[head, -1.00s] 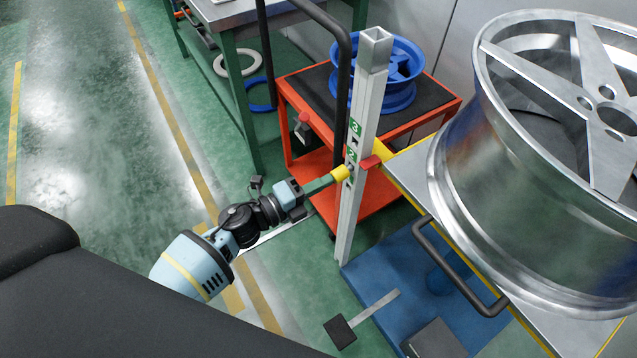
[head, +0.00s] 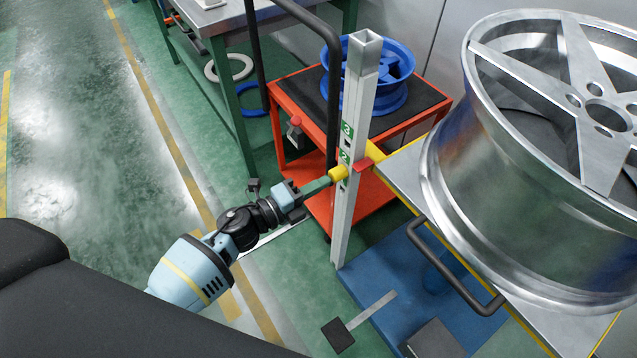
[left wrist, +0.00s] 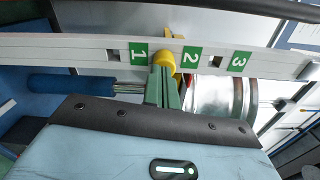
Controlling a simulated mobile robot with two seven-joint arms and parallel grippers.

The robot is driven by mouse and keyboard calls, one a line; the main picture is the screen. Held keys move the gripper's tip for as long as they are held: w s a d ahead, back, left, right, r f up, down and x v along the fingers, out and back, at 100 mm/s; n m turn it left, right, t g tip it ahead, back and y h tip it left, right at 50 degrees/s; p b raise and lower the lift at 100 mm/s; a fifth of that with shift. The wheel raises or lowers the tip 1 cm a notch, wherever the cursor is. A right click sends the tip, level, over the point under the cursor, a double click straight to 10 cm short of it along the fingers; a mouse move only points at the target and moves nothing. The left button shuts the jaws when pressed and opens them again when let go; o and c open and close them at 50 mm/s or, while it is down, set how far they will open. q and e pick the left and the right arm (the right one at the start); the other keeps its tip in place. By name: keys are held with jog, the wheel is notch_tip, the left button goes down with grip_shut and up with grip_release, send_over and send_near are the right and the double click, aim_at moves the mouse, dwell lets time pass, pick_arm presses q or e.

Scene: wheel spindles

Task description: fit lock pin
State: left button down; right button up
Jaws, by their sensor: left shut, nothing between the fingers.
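The lock pin shows as a yellow knob (head: 338,173) against the upright grey post (head: 357,110), near the green label 2. In the left wrist view the yellow knob (left wrist: 165,62) sits between labels 1 and 2, on the post face (left wrist: 75,48). Its shank is not visible, so I cannot tell how deep it sits. My left gripper (head: 324,182) has its green fingers shut, tips at the knob with nothing between them; they also show in the left wrist view (left wrist: 163,84). Whether the tips touch the knob is unclear. My right gripper is out of view.
A large silver wheel (head: 470,180) rests on a yellow-edged table right of the post. A black handle (head: 455,265) projects below it. A red cart (head: 285,95) with a blue wheel (head: 385,85) stands behind. Green floor is open at left.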

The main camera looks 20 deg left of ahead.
pick_arm(q)
jog(key=v, duration=1)
jog(key=shift+s+a, duration=0.2)
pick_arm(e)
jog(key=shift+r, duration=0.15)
pick_arm(q)
jog(key=s+f+n+g+y, duration=0.3)
jog(key=s+f+n, duration=0.2)
jog(key=s+n, duration=0.5)
jog(key=s+f+n+g+y, duration=0.25)
jog(key=s+f+n, duration=0.35)
jog(key=s, duration=0.8)
jog(key=s+f+n+g+y, duration=0.2)
jog(key=s+f+n+y, duration=0.2)
jog(key=s+n, duration=0.6)
jog(key=w+r+t+p, duration=0.1)
jog(key=w+r+p, duration=0.1)
jog(key=r+p, duration=0.7)
jog(key=w+r+t+p, duration=0.1)
jog(key=w+r+p, duration=0.1)
jog(key=r+p, duration=0.8)
jog(key=shift+m, duration=0.3)
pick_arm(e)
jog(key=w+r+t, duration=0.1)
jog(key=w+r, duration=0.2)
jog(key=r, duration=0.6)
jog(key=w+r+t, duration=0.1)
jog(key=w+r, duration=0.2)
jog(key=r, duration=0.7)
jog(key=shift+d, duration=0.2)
